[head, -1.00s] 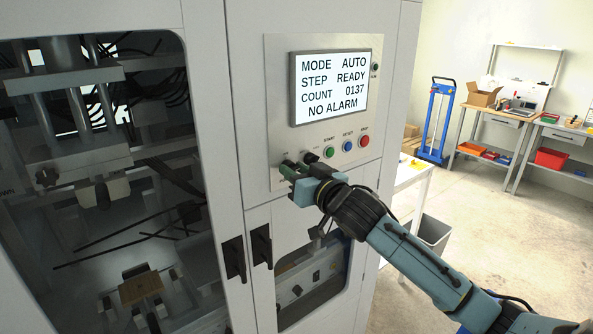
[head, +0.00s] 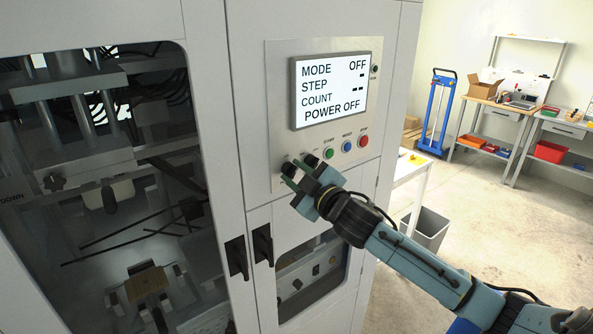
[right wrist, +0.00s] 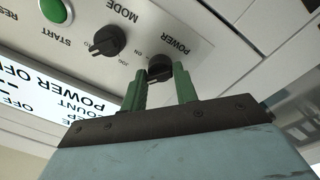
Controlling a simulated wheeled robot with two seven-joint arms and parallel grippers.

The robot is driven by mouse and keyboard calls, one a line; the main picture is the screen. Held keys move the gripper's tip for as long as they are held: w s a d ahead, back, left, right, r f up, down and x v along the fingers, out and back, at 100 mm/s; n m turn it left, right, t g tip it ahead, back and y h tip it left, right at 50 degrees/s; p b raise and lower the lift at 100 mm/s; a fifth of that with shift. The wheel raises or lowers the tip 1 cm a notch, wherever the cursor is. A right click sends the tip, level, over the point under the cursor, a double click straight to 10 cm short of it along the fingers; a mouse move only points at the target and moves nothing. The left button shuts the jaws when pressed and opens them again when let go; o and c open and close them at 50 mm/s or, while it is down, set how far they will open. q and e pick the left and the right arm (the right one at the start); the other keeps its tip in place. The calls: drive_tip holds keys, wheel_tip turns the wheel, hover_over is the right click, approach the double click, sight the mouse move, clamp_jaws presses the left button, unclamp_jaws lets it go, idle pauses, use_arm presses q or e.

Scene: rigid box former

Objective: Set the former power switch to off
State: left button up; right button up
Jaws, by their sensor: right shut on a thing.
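The black power switch (right wrist: 160,69) is a round knob on the former's panel (head: 275,100), labelled POWER, in the right wrist view. My right gripper (right wrist: 159,88) has its green fingers on either side of this knob and is shut on it. In the head view the gripper (head: 289,174) is at the panel's lower left and partly hides the switch. The screen (head: 330,90) reads MODE OFF, dashes for step and count, and POWER OFF. My left gripper is not in view.
The mode knob (right wrist: 109,41) sits beside the power switch. Green (head: 328,153), blue (head: 347,146) and red (head: 363,141) buttons are close to the right. Black door handles (head: 236,259) stick out below. A white table (head: 411,170) stands right of the machine.

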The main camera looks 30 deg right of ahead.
drive_tip(key=n+p, duration=0.1)
drive_tip(key=n, duration=0.4)
drive_tip(key=shift+f+y, duration=0.15)
drive_tip(key=shift+y, duration=0.15)
drive_tip(key=shift+f+n+p, duration=0.1)
drive_tip(key=shift+n+p, duration=0.2)
drive_tip(key=shift+n, duration=0.9)
drive_tip(key=o, duration=0.9)
drive_tip(key=shift+s, duration=0.1)
drive_tip(key=shift+s+d+f+b, duration=0.15)
drive_tip(key=shift+s+b, duration=0.45)
drive_tip(key=shift+s, duration=1.6)
drive_tip(key=shift+s+d+f+b, duration=0.15)
drive_tip(key=shift+s+b, duration=0.4)
drive_tip(key=shift+s, duration=1.65)
drive_tip(key=shift+s+d+f+b, duration=0.15)
drive_tip(key=shift+s+b, duration=0.45)
drive_tip(key=shift+s, duration=1.6)
drive_tip(key=shift+r, duration=0.1)
